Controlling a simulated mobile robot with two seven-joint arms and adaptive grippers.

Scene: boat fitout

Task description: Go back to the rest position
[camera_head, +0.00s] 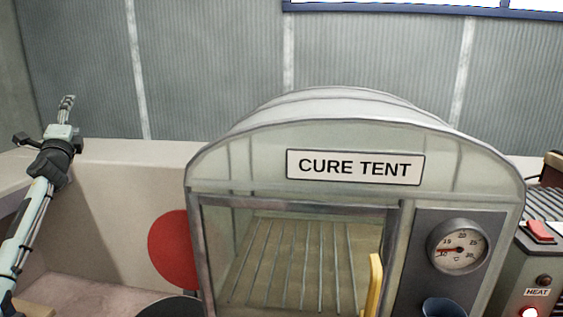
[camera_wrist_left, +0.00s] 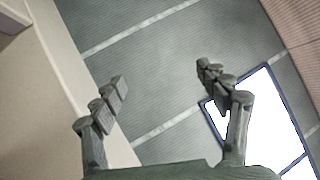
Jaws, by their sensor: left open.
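My left gripper (camera_head: 67,102) is raised at the left of the head view, pointing up in front of the wall and well apart from the cure tent. In the left wrist view its two fingers (camera_wrist_left: 161,80) are spread wide with nothing between them. Beyond them that view shows the grey ribbed wall and a bright window. My right gripper is not in either view.
The cure tent (camera_head: 240,160) fills the middle, with a wire rack inside, a yellow handle (camera_head: 374,285) and a dial (camera_head: 457,247). A heater box (camera_head: 540,262) stands at the right. A red disc (camera_head: 174,250) is left of the tent. The space around my left gripper looks clear.

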